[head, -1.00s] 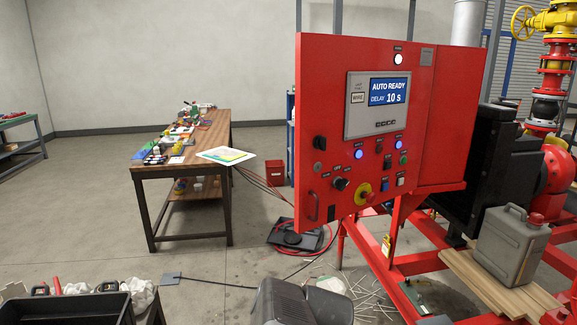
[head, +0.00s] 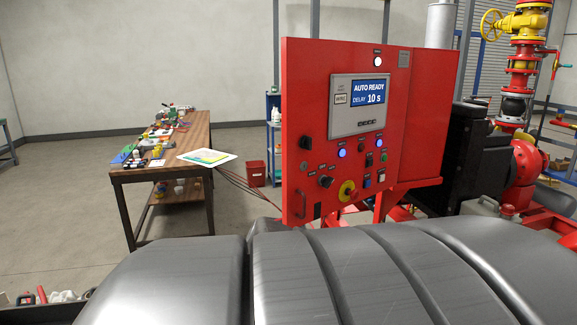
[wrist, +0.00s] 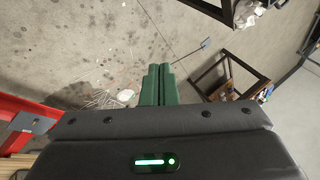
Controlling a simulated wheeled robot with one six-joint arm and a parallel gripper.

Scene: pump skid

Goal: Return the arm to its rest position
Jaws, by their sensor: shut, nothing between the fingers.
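My gripper (wrist: 157,84) shows in the wrist view as two green fingers side by side, shut with nothing between them. It hangs over the bare concrete floor (wrist: 110,40), clear of the things around it. In the head view my grey arm fills the bottom of the picture. It hides the floor in front of the red control panel (head: 315,110) and the lower part of the skid. The gripper itself does not show in the head view.
The red skid frame edge (wrist: 25,118) is at the left in the wrist view. A dark-framed table (wrist: 222,75) is at right.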

